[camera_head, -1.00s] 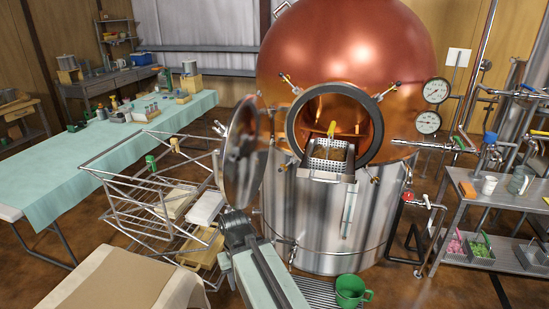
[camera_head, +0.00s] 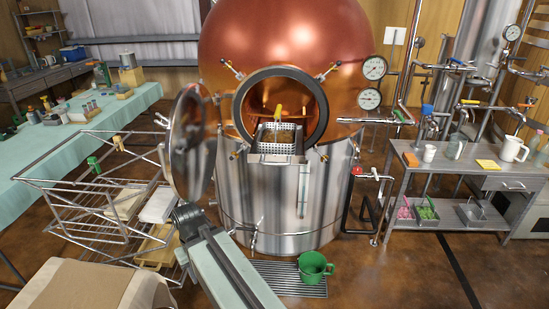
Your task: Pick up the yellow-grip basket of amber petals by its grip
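A perforated metal basket (camera_head: 275,135) with an upright yellow grip (camera_head: 278,113) sits at the round open mouth of the copper still (camera_head: 285,50). It rests at the inner end of a metal ledge. Its contents are too small to make out clearly. My arm reaches up from the bottom of the picture, and its far end is near the open round door, left of and below the basket. My gripper (camera_head: 186,214) is small and dark there, apart from the basket, and its fingers cannot be made out.
The open door (camera_head: 190,143) stands left of the mouth, beside a wire rack (camera_head: 90,195).

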